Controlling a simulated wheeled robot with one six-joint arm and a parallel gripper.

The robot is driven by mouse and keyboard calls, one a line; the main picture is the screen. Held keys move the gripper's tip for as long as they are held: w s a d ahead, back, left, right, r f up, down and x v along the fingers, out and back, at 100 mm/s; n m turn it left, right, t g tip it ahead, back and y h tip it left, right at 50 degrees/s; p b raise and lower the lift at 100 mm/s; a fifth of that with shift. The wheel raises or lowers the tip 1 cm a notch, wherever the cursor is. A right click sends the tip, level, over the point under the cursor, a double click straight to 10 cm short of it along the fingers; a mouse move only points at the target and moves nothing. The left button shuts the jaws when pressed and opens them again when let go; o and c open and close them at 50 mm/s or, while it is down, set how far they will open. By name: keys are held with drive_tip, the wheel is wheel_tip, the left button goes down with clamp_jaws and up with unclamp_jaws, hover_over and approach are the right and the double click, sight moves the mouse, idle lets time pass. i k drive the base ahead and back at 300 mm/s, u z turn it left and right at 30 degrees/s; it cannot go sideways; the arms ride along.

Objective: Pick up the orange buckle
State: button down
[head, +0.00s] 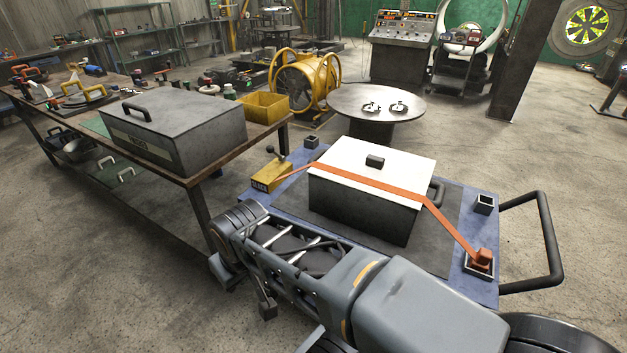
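The orange buckle (481,258) sits in or on a small square dark holder (478,269) at the front right corner of a blue cart top. It is on the end of an orange strap (368,182). The strap runs across the white lid of a grey box (362,207) and down its right side to the buckle. Its other end reaches a yellow block with a lever (271,176) at the cart's left. My arm's grey links cross the lower middle of the head view. My gripper is not visible.
The cart has a dark push handle (548,240) close right of the buckle. An empty square holder (484,204) stands behind the buckle. A workbench (194,178) with a grey case (172,133) is at left. A round table (375,104) stands behind. Floor at right is clear.

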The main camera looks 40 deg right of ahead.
sight(483, 257)
drive_tip(key=z, duration=4.9)
drive_tip(key=k, duration=0.85)
drive_tip(key=u, duration=1.3)
drive_tip(key=i, duration=0.4)
drive_tip(key=z, duration=0.1)
